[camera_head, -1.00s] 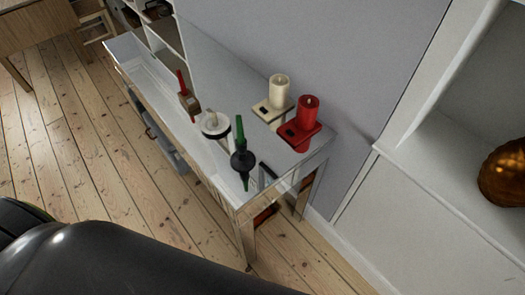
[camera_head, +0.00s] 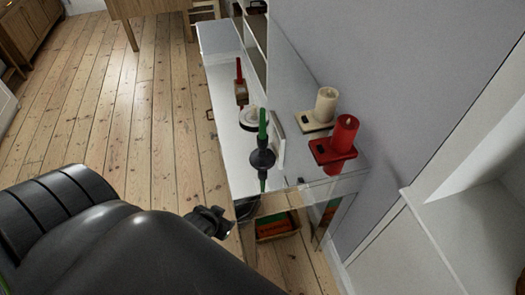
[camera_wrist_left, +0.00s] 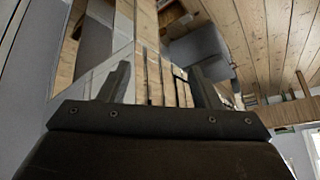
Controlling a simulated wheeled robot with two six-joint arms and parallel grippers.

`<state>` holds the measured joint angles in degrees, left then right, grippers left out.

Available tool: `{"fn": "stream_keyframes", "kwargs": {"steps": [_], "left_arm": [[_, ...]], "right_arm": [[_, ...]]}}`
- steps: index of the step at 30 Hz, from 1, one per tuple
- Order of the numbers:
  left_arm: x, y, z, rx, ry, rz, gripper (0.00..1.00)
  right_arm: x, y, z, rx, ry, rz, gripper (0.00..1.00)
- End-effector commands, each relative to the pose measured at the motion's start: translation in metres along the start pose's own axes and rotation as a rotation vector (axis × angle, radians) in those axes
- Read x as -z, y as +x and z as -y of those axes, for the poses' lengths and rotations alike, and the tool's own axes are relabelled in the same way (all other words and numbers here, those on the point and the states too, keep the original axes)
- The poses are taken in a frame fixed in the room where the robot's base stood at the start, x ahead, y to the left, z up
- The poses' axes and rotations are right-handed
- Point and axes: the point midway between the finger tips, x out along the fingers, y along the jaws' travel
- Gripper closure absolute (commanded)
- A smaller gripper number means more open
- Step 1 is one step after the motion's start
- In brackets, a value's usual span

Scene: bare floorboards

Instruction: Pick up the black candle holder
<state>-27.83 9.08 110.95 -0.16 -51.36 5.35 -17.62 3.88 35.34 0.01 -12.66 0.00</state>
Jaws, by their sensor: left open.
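The black candle holder (camera_head: 262,158) stands on the glossy top of a long narrow table, near its close end. A green candle (camera_head: 262,124) rises from it, and more green shows below it, perhaps a reflection. My left gripper (camera_head: 222,224) is low in the head view, below and left of the holder, beside the table's near corner and apart from the holder. In the left wrist view my left gripper (camera_wrist_left: 160,86) is open, with nothing visible between its fingers. The holder cannot be made out there. My right gripper is not in view.
The table (camera_head: 224,78) also bears a red candle in a brown holder (camera_head: 241,94) and a white holder (camera_head: 252,118). A cream candle (camera_head: 326,105) and a red candle (camera_head: 344,132) stand at right. Open floorboards (camera_head: 130,110) lie left.

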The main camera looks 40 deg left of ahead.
Motion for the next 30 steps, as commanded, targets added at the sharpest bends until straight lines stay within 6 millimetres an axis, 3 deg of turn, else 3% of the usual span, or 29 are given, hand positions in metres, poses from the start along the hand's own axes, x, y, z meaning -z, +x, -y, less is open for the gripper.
{"fn": "stream_keyframes", "kwargs": {"steps": [3, 11, 13, 21, 26, 30], "left_arm": [[0.026, -0.030, 0.000, 0.001, -0.004, -0.057, 0.42], [0.070, -0.096, 0.000, -0.002, -0.012, -0.182, 0.42], [0.098, -0.116, 0.000, -0.015, -0.024, -0.309, 0.42], [0.155, -0.138, -0.002, -0.083, -0.063, -0.615, 0.42], [0.169, -0.143, -0.003, -0.108, -0.072, -0.691, 0.42], [0.182, -0.133, -0.004, -0.112, -0.073, -0.702, 0.42]], "right_arm": [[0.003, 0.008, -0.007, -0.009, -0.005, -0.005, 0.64], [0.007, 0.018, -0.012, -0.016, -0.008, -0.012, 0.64], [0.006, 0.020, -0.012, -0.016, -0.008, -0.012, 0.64], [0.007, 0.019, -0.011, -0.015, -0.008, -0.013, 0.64], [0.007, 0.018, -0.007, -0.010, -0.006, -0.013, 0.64], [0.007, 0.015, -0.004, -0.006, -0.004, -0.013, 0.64]]}}
